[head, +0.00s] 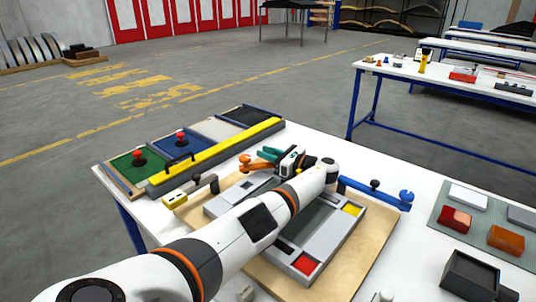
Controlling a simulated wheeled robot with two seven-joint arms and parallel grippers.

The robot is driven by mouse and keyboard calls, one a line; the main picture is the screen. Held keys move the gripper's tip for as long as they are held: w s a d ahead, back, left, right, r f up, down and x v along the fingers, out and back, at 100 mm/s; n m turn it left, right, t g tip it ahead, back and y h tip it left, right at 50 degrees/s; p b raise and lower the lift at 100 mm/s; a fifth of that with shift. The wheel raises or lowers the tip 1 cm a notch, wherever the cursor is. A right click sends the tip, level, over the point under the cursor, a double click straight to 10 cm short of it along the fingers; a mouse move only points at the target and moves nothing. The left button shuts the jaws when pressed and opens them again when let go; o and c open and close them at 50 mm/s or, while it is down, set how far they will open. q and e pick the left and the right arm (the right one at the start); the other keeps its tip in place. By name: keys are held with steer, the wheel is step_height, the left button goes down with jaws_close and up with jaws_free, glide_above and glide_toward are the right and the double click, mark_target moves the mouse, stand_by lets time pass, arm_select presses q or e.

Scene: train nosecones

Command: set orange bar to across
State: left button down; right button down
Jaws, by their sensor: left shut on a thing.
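The orange bar (258,165), with a round orange knob at its left end, is at the far side of the wooden board (369,257). It runs roughly left to right in the picture. My left gripper (274,157) is shut on it, near the far edge of the grey panel (340,238). The gripper's body and my left arm hide the bar's right part. My right gripper is not in view.
A blue bar (372,191) with a ball end lies right, a yellow-ended bar (188,194) left. A long tray (215,128) with red knobs and a yellow rail stands behind left. A mat (452,227) with coloured blocks and a dark bin (474,276) are at right.

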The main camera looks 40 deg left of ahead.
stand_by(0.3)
arm_select(q)
steer(key=c, duration=1.2)
jaws_free()
steer(key=shift+w+d+b, duration=0.15)
steer(key=shift+w+d, duration=0.1)
steer(key=shift+d, duration=0.95)
steer(key=shift+w+d+b, duration=0.15)
steer(key=shift+w+d, duration=0.05)
steer(key=shift+d, duration=1.05)
steer(key=shift+w+d+b, duration=0.15)
steer(key=shift+w+d, duration=0.1)
steer(key=shift+d, duration=0.95)
steer(key=shift+c, duration=0.3)
